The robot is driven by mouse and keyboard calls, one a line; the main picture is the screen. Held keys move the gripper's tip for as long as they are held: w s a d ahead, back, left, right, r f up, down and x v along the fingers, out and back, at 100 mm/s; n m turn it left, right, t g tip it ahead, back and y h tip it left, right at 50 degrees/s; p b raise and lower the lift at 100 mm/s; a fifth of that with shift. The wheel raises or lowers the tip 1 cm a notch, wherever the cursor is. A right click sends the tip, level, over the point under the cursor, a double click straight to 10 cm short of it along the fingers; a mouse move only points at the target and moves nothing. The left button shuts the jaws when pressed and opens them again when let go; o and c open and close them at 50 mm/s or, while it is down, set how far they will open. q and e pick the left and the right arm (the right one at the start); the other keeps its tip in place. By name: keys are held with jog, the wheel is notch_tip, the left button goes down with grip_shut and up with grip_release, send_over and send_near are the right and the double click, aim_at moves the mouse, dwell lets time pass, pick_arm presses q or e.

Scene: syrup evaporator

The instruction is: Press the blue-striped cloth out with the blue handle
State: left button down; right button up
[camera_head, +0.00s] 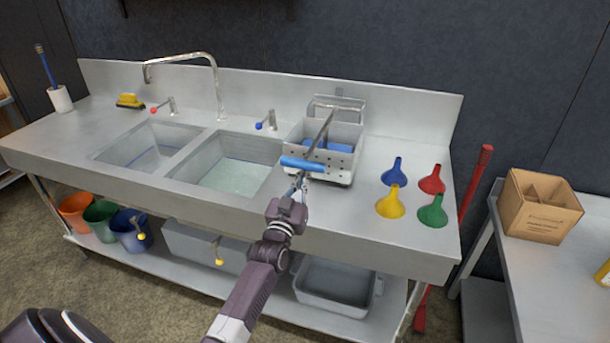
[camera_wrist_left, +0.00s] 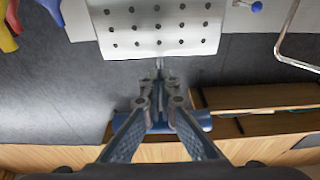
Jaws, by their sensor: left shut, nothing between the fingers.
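A grey perforated wringer box (camera_head: 318,172) stands on the counter right of the sinks. Its metal lever (camera_head: 325,130) ends in a blue handle (camera_head: 303,164) low at the front, over the counter. Blue material (camera_head: 338,147) shows inside the box; I cannot tell whether it is the striped cloth, and no stripes show. My left gripper (camera_head: 298,184) is shut and empty, just in front of and below the handle. The left wrist view shows the shut fingers (camera_wrist_left: 158,78), the blue handle (camera_wrist_left: 204,120) behind them, and the perforated wall (camera_wrist_left: 160,30) ahead. My right gripper is out of view.
Yellow (camera_head: 390,205), blue (camera_head: 396,170), red (camera_head: 432,180) and green (camera_head: 433,213) funnels stand right of the box. Two sink basins with a tall faucet (camera_head: 215,85) lie left. A cardboard box (camera_head: 540,205) sits on the right table.

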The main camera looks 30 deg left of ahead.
pick_arm(q)
jog(key=r+p, duration=0.9)
jog(key=r, duration=0.1)
jog(key=shift+w+r, duration=0.2)
jog(key=shift+f, duration=0.1)
notch_tip(320, 180, up, 8)
jog(key=w+p, duration=0.2)
jog(key=p, duration=0.4)
jog(key=shift+a+r, duration=0.25)
jog(key=shift+a, duration=0.05)
